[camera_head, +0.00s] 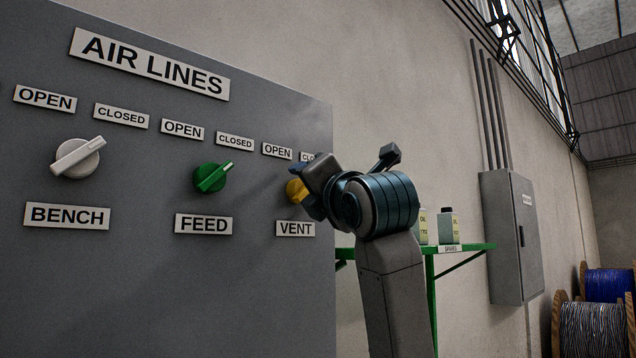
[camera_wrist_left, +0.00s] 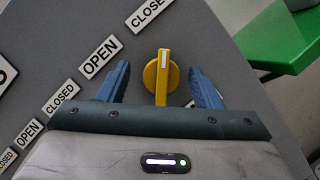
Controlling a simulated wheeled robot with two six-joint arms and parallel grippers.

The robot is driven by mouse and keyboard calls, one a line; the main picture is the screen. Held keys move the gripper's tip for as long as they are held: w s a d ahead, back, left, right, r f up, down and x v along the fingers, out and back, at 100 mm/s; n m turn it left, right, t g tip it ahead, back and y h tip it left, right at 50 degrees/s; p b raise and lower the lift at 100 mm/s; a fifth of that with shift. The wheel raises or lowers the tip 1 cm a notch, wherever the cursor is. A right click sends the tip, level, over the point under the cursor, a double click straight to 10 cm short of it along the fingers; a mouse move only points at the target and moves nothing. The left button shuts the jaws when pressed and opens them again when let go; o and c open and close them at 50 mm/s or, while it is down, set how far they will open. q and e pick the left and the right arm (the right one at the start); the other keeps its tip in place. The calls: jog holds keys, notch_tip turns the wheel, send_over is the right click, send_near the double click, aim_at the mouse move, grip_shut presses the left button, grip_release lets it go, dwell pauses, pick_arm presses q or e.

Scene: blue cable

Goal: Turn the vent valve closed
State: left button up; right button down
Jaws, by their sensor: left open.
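The vent valve is a yellow knob (camera_head: 294,191) above the VENT label (camera_head: 295,229) on the grey panel, partly hidden by my left gripper (camera_head: 306,187) in the head view. In the left wrist view the knob (camera_wrist_left: 160,78) shows fully. Its bar handle, with a white mark near one end, points roughly at the CLOSED label (camera_wrist_left: 148,12). The OPEN label (camera_wrist_left: 100,57) lies to its upper left. My left gripper (camera_wrist_left: 160,88) is open, with one blue finger on each side of the handle and a gap on both sides. My right gripper is not in view.
The grey AIR LINES panel (camera_head: 130,260) also carries a green FEED knob (camera_head: 211,177) and a white BENCH knob (camera_head: 77,158), left of the vent valve. A green shelf (camera_head: 465,247) with bottles stands right of the panel, behind my left arm.

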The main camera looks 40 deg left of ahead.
pick_arm(q)
jog(key=b+v, duration=0.3)
jog(key=v, duration=0.7)
jog(key=shift+s+d+b, duration=0.2)
jog(key=shift+s+b, duration=0.1)
jog(key=shift+b, duration=0.05)
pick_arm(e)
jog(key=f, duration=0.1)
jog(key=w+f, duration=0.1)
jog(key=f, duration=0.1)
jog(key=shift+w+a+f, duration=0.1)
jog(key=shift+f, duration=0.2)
pick_arm(q)
jog(key=shift+w, duration=0.1)
